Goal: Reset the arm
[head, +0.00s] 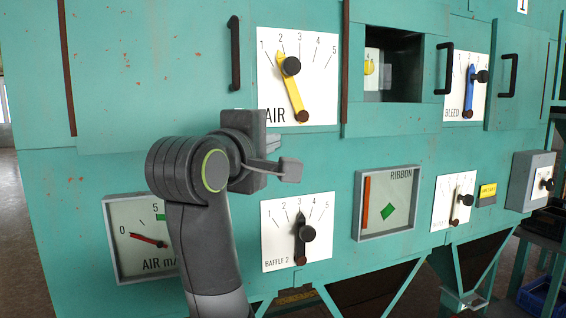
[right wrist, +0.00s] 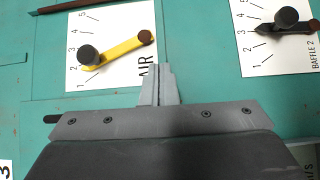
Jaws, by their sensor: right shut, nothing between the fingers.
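My right gripper (head: 290,169) is in front of the teal panel, below the AIR dial and above the BAFFLE 2 dial. Its fingers are shut with nothing between them; they also show closed in the right wrist view (right wrist: 160,75). The AIR dial's yellow lever (head: 295,95) has a black knob (head: 291,66) and points near 2. The gripper looks clear of this lever in both views. The black BAFFLE 2 lever (head: 300,240) points near 3. My left gripper is in neither view.
A gauge with a red needle (head: 148,240) is partly behind my right arm. Right of it are the RIBBON window (head: 388,215), the blue BLEED lever (head: 469,90) and another dial (head: 455,203). Black handles (head: 235,52) and a grey box (head: 531,180) stick out from the panel.

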